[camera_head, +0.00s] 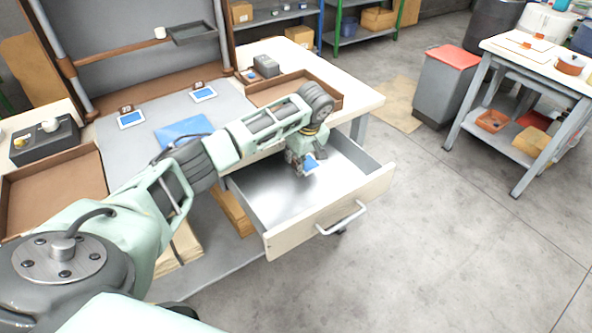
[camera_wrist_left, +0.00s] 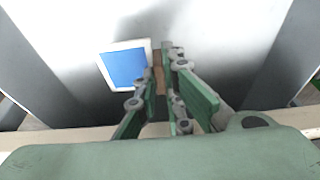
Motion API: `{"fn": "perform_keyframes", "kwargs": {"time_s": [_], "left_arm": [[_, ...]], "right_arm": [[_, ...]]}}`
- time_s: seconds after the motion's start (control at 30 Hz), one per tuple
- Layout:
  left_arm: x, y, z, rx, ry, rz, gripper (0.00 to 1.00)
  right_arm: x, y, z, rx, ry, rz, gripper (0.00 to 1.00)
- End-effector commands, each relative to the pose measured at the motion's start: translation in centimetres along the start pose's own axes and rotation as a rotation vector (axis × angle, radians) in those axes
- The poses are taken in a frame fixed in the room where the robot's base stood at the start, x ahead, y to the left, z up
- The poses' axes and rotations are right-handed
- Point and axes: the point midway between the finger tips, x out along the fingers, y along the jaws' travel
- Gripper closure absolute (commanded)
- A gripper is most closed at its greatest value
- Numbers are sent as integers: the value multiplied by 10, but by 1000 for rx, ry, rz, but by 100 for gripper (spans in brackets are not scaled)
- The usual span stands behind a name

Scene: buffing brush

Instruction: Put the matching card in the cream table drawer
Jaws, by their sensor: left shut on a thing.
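My left gripper (camera_head: 308,166) is inside the outline of the open cream table drawer (camera_head: 328,217), pointing down over its bare metal floor. It is shut on a card (camera_head: 311,163) with a blue face. In the left wrist view the card (camera_wrist_left: 126,66) shows a blue face and white border, left of the fingers (camera_wrist_left: 168,75), with a brown piece between the fingertips. I cannot tell whether the card touches the drawer floor. Two more blue-and-white cards, a left one (camera_head: 131,119) and a right one (camera_head: 204,94), lie on the table, each beside a small brown marker. My right gripper is not in view.
A blue sheet (camera_head: 184,132) lies on the grey mat. A brown tray (camera_head: 292,91) is behind my arm; another brown tray (camera_head: 55,190) is at left.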

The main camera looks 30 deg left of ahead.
Motion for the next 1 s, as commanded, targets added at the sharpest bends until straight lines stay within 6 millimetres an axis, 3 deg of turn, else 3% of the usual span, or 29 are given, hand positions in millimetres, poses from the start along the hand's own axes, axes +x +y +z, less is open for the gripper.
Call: {"fn": "perform_keyframes", "kwargs": {"time_s": [0.13,0.4,0.8,0.83,1.0], "left_arm": [[9,0,-5,0,1,0,100],[42,-1,5,2,0,-1,100],[47,0,7,1,0,0,100],[48,0,6,1,0,0,91],[47,0,6,1,1,0,76]], "right_arm": [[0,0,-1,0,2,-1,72],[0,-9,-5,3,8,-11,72],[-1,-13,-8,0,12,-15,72],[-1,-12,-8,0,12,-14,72],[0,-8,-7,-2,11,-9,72]]}}
